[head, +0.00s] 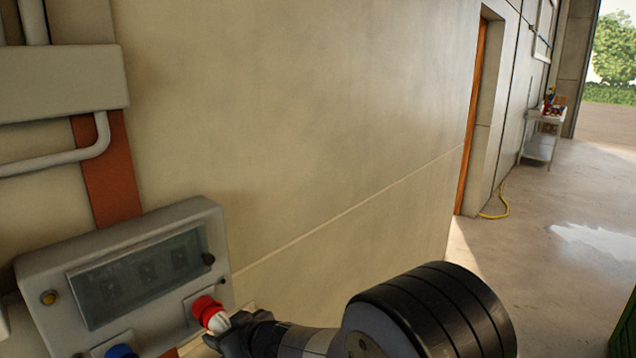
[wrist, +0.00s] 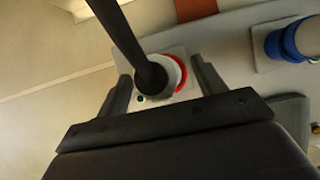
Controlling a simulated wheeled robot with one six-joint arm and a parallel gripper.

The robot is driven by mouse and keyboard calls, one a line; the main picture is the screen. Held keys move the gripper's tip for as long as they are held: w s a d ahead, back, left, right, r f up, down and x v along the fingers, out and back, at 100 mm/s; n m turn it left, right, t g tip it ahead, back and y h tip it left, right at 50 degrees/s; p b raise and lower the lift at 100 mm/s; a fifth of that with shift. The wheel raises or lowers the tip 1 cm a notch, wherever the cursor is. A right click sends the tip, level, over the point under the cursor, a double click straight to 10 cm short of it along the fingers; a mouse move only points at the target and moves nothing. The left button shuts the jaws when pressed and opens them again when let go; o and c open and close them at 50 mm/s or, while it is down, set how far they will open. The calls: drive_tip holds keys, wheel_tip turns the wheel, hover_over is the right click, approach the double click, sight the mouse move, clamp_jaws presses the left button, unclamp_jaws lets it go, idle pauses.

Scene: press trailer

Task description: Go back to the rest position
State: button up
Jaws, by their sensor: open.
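My gripper (head: 232,334) is at the lower middle of the head view, close to the red and white connector (head: 209,312) on the grey wall box (head: 150,220). In the wrist view, my gripper (wrist: 161,72) is open. Its two fingers stand on either side of the connector (wrist: 176,68), with a visible gap on both sides. A thick black cable-like piece (wrist: 118,32) runs from the connector to the top left and hides part of it. My arm hides part of the gripper in the head view.
A blue connector (head: 122,351) is low on the box; it also shows in the wrist view (wrist: 288,42). A pipe (head: 85,150) runs above the box. The bare wall (head: 300,120) is close behind my arm. Open floor (head: 560,220) lies right, with a distant cart (head: 541,138).

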drive_tip(key=shift+w+a, duration=0.1)
drive_tip(key=shift+a, duration=0.1)
drive_tip(key=p+v, duration=0.1)
drive_tip(key=v, duration=0.9)
drive_tip(key=x, duration=1)
drive_tip(key=shift+b, duration=0.35)
drive_tip(key=shift+d+f, duration=0.1)
drive_tip(key=shift+f, duration=0.1)
drive_tip(key=s+d+b, duration=0.1)
drive_tip(key=d, duration=0.1)
drive_tip(key=s+d+b, duration=0.1)
drive_tip(key=s+d, duration=0.1)
drive_tip(key=shift+s+r, duration=0.15)
drive_tip(key=shift+s, duration=0.1)
